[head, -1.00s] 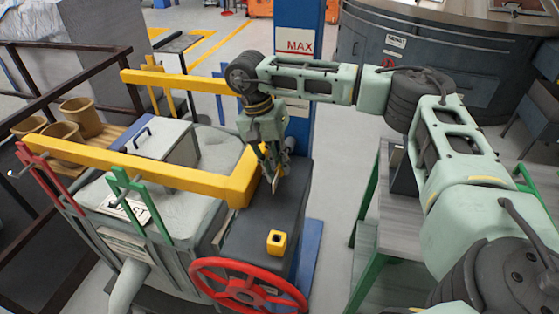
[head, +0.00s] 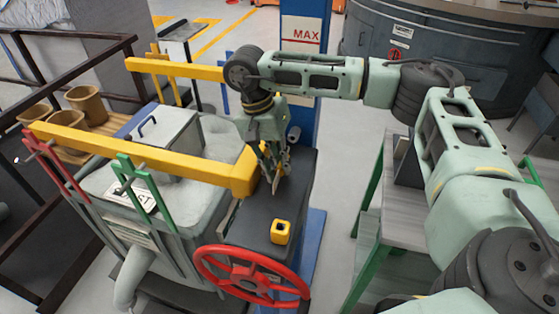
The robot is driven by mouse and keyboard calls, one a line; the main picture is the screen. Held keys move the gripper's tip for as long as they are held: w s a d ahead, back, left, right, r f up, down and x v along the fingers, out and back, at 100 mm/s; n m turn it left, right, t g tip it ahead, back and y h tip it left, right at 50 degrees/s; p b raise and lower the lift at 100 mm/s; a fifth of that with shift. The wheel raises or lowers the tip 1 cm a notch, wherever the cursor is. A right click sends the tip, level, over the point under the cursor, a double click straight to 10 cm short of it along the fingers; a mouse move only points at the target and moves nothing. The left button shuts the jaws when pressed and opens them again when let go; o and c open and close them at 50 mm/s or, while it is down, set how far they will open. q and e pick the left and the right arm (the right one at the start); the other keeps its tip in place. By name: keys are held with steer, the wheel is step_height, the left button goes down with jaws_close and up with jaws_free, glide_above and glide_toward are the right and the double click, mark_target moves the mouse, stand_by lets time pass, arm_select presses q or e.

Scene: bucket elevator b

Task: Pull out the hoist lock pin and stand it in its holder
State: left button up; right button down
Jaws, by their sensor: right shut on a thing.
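My right gripper (head: 273,178) points down over the dark top of the machine housing (head: 263,206), beside the corner of the yellow bar frame. It is shut on a slim thing, most likely the hoist lock pin, which is small and largely hidden between the fingers. A small yellow block with a dark square opening (head: 281,231), which looks like the pin holder, sits on the housing nearer to me. The gripper is beyond this block and apart from it. The opening looks empty. My left gripper is not in view.
The yellow bar frame (head: 150,154) lies just left of the gripper. A red handwheel (head: 252,272) is in front of the housing, and a blue post (head: 301,60) marked MAX stands behind. A grey bench with green legs (head: 400,227) stands to the right.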

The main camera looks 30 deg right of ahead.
mark_target(276, 183)
steer(key=shift+s+a, duration=1.3)
steer(key=shift+a, duration=0.25)
